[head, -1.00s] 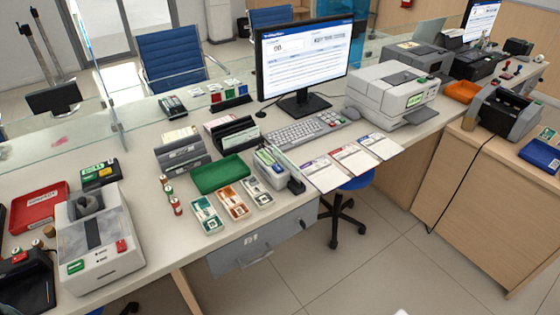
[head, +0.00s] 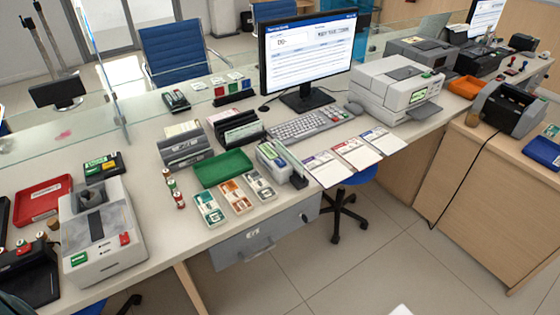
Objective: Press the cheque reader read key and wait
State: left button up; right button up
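A small grey-white desktop device (head: 270,157) with a slot and a dark end block stands right of the green tray; it looks like the cheque reader. Its key is too small to make out. The monitor (head: 308,55) behind it is lit and shows a form-like page with text too small to read surely. Neither of my grippers is in view, and nothing is seen touching the device.
A green tray (head: 222,168), bundles of notes (head: 236,196) and dark holders (head: 184,152) crowd the device's left. A keyboard (head: 298,126) lies behind it, and three forms (head: 357,153) lie right. A glass screen (head: 62,150) stands at the far left.

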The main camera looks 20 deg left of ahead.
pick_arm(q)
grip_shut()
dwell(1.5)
